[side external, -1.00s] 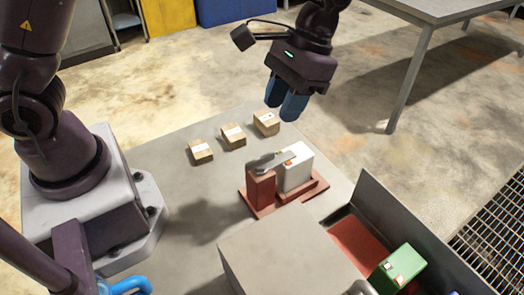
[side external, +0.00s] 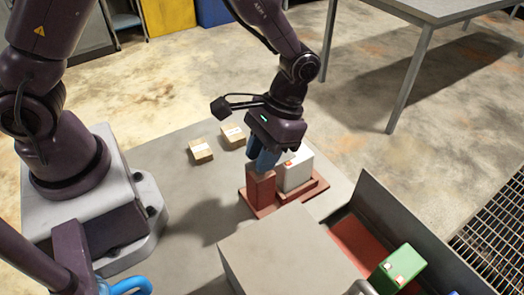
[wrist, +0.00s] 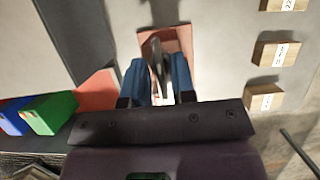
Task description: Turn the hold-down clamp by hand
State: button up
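The hold-down clamp (wrist: 155,55) is a grey bar on the red fixture (side external: 262,190). In the wrist view it lies between the blue fingers of my gripper (wrist: 160,70), with gaps showing beside it, so the fingers look open around it. In the side view my gripper (side external: 263,158) is low over the red post, its fingers pointing down and hiding most of the clamp. A white block (side external: 299,172) stands on the fixture beside the post. Whether a finger touches the clamp cannot be told.
Small cardboard boxes (side external: 201,151) stand behind the fixture; one is hidden behind my gripper in the side view. A grey box (side external: 285,250) stands in front. At the right, a grey-walled bin (side external: 385,205) with a red floor holds a green block (side external: 398,268).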

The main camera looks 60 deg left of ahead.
grip_shut()
jog(key=shift+n, duration=0.3)
